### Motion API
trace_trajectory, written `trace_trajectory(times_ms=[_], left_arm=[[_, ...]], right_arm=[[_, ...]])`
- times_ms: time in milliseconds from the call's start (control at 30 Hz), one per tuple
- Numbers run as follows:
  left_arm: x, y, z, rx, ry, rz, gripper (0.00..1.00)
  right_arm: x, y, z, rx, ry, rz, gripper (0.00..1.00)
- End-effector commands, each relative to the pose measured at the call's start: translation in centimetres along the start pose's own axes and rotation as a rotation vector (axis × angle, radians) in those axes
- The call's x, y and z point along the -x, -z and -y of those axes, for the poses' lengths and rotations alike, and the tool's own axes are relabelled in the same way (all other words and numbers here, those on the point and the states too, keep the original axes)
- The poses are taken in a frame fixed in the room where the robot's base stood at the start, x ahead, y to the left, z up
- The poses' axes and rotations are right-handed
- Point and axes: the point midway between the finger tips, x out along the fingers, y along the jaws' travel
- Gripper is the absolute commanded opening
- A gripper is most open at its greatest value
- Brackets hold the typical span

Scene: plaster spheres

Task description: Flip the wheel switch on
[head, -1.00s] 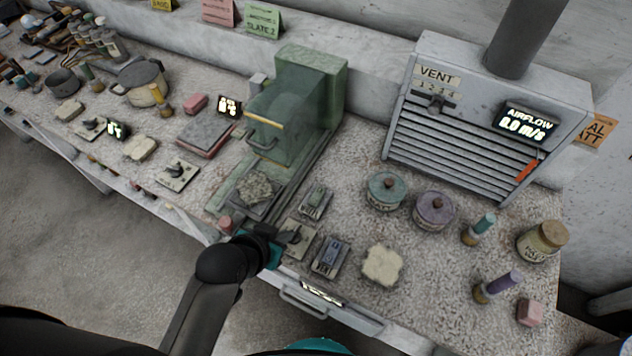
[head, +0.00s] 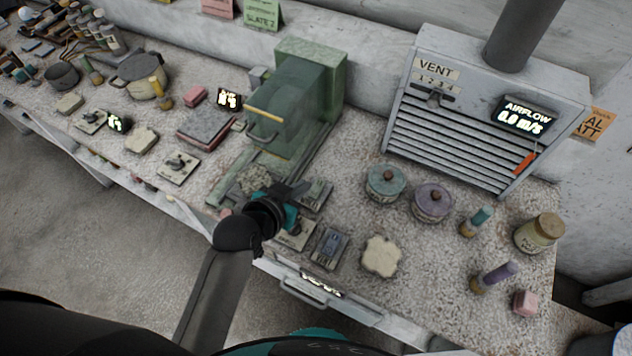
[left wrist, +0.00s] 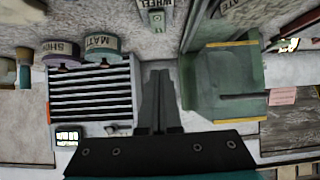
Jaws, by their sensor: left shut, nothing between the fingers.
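A small plate whose label reads WHEEL, the wheel switch (left wrist: 157,18), shows at the top of the left wrist view, partly cut off. In the head view a small switch plate (head: 318,194) beside the green machine's rail appears to be the same one, partly covered by my gripper. My left gripper (head: 299,190) is shut and empty, its fingers reaching over the near edge of that plate. In the left wrist view the gripper's fingers (left wrist: 158,78) are together and apart from the labelled plate. The switch's lever position cannot be made out. My right gripper is out of view.
The green machine (head: 290,105) stands behind and left of my gripper. Two other switch plates (head: 329,247) (head: 296,234) lie nearer the front edge. Lidded jars (head: 386,183) stand to the right, before the vent box (head: 480,110), whose airflow display shows 0.0 m/s.

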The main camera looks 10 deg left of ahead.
Motion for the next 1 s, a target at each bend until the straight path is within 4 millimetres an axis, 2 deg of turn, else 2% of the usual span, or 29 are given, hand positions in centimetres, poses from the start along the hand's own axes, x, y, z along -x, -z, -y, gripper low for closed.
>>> trace_trajectory(times_ms=[100, 500, 700, 1000], left_arm=[[-2.1, 0.0, 0.0, 0.001, 0.000, -0.002, 0.00], [-8.1, 0.0, 0.0, 0.001, 0.000, -0.001, 0.00], [-9.7, -2.1, 0.0, 0.000, 0.000, 0.001, 0.00], [-10.5, -2.8, 0.0, 0.000, 0.000, -0.001, 0.00]], right_arm=[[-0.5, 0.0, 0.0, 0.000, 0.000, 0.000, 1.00], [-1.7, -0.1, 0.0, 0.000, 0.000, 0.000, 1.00], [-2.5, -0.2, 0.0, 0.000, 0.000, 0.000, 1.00], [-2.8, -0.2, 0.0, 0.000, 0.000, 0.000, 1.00]])
